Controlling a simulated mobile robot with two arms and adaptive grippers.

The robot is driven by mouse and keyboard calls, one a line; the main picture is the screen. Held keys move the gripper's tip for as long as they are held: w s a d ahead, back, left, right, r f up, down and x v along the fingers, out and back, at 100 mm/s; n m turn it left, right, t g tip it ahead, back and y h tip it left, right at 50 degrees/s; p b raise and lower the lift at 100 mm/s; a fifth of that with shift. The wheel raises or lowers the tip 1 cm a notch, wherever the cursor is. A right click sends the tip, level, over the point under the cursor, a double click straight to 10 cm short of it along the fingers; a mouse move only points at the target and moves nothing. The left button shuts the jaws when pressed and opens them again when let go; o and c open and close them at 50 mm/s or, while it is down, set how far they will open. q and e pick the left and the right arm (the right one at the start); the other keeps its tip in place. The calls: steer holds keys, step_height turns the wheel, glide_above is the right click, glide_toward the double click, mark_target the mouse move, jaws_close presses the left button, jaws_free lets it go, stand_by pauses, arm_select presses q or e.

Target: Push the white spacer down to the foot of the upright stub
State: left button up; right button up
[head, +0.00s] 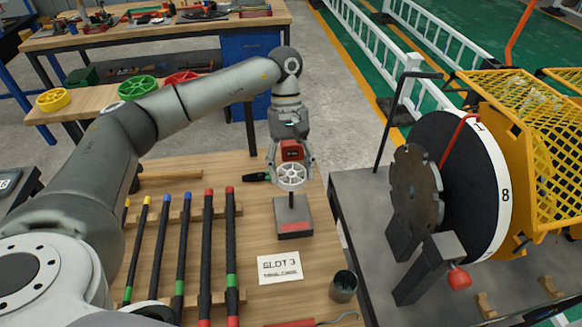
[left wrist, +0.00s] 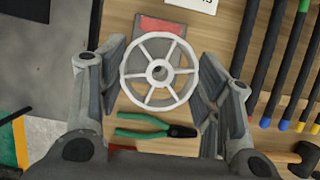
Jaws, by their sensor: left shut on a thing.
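The white spacer (head: 291,177) is a spoked wheel with a central hub. It also shows in the left wrist view (left wrist: 152,72). My left gripper (head: 291,172) is shut on the spacer, with one finger at each side of its rim. The upright stub (head: 291,199) is a thin dark rod on a grey block (head: 304,213) with a red label. The spacer is over the top of the stub, and bare rod shows below it. I cannot tell how far the stub's tip is inside the hub. My right gripper is not in view.
Green-handled pliers (left wrist: 144,127) lie beside the block. Several dark bars (head: 206,250) with coloured ends lie on the left of the wooden table. A SLOT 3 card (head: 279,267) and a metal cup (head: 343,286) are in front. A black disc machine (head: 450,185) stands right.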

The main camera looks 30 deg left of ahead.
mark_target(291, 196)
arm_select(q)
steer(key=shift+b, duration=0.4)
steer(key=shift+f+b, duration=4.9)
steer(key=shift+f, duration=0.45)
steer(key=o, duration=0.9)
steer(key=shift+r, duration=0.1)
steer(key=v, duration=1.1)
steer(key=shift+w+a+r, duration=0.1)
steer(key=shift+w+r, duration=0.05)
steer(key=shift+r, duration=0.25)
steer(key=shift+f, duration=0.1)
